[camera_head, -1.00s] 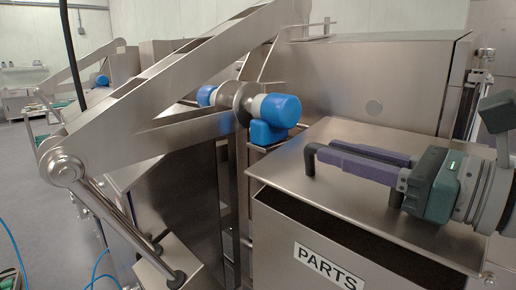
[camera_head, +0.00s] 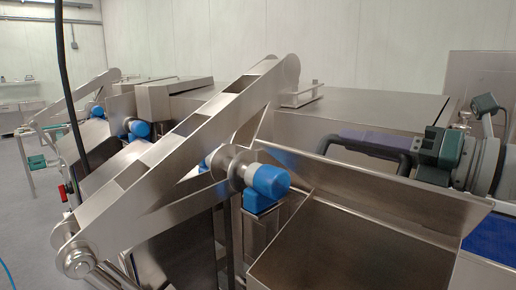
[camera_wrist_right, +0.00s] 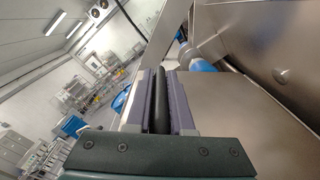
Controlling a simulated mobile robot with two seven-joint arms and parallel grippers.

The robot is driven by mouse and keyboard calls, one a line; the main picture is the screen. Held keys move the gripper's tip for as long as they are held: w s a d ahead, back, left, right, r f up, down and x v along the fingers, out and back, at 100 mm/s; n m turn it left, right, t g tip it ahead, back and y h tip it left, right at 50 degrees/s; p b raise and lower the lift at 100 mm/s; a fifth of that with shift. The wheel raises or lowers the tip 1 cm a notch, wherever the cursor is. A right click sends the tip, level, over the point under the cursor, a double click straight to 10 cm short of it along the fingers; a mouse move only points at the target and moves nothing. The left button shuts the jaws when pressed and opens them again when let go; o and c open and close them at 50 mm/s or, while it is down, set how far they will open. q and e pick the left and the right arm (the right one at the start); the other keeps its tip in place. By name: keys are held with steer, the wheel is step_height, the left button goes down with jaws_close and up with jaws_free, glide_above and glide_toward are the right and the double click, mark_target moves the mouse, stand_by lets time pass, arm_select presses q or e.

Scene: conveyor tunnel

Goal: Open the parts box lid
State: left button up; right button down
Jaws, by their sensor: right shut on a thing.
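The parts box (camera_head: 345,245) is a steel box at the lower right of the head view, with its open top showing. Its steel lid (camera_head: 430,190) is tilted up steeply at the back of the box, its underside facing me. The black handle (camera_head: 405,165) stands behind the lid's raised edge. My right gripper (camera_head: 345,138) is shut on this handle. In the right wrist view its purple fingers (camera_wrist_right: 160,100) lie on both sides of the dark handle bar (camera_wrist_right: 160,115). My left gripper is in neither view.
A big steel arm linkage (camera_head: 180,160) crosses the left and middle, with a blue-capped joint (camera_head: 268,181) close to the box's left side. A steel housing (camera_head: 350,108) stands behind the lid. A blue surface (camera_head: 492,240) shows at the right edge.

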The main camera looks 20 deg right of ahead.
steer(key=shift+w+d+r+m+p, duration=0.2)
steer(key=shift+w+d+r+m, duration=0.1)
steer(key=shift+d+r+m, duration=0.3)
steer(key=shift+w+d+r+m+p, duration=0.15)
steer(key=shift+w+d+r+m, duration=0.2)
steer(key=shift+d, duration=0.35)
steer(key=shift+s, duration=0.1)
steer(key=c, duration=0.8)
jaws_free()
steer(key=shift+s+d+f+b, duration=0.2)
steer(key=shift+s+b, duration=0.15)
steer(key=shift+s, duration=0.25)
steer(key=b+v, duration=0.2)
steer(key=v, duration=0.5)
steer(key=shift+s+d, duration=0.1)
steer(key=shift+s, duration=0.15)
steer(key=shift+s+d+r+b, duration=0.2)
steer(key=shift+s+b, duration=0.15)
steer(key=shift+s, duration=0.2)
